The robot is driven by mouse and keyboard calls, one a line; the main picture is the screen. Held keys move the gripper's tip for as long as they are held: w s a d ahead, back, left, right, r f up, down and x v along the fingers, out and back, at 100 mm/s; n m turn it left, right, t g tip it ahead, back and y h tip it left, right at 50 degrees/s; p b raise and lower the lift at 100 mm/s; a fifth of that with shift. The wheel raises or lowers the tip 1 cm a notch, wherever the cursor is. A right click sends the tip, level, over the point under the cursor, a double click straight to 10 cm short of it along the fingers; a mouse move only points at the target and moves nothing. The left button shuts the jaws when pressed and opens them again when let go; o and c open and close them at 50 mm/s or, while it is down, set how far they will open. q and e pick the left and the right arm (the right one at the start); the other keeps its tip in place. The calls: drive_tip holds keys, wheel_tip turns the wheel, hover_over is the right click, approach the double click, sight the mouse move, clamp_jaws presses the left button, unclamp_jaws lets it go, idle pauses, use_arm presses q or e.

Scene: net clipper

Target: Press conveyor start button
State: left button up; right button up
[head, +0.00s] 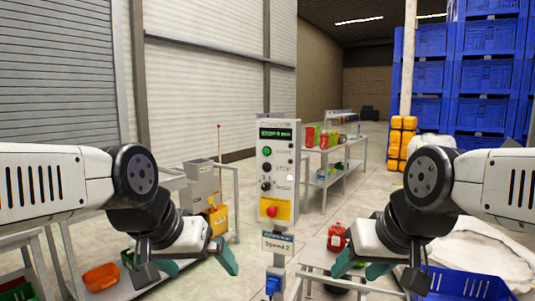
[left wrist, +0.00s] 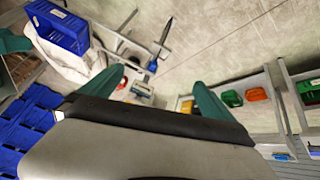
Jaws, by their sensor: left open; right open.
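The control box (head: 276,170) stands upright on a post in the middle of the head view. It has a small lit display at the top, a green button (head: 266,151) below it at the left, dark knobs lower down, and a red button (head: 272,211) on a yellow plate at the bottom. My left gripper (head: 200,262) is open and empty, lower left of the box. My right gripper (head: 356,262) is open and empty, lower right of it. Neither touches the box. The left wrist view shows the left gripper's spread green fingers (left wrist: 158,90) with nothing between them.
A shelf (head: 325,155) with colored bottles stands behind the box at the right. A red canister (head: 336,237) sits on a low table between the box and my right gripper. A blue crate (head: 462,284) is at lower right. An orange bin (head: 101,277) lies at lower left.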

use_arm(q)
drive_tip(key=shift+c, duration=0.4)
clamp_jaws()
idle(1.2)
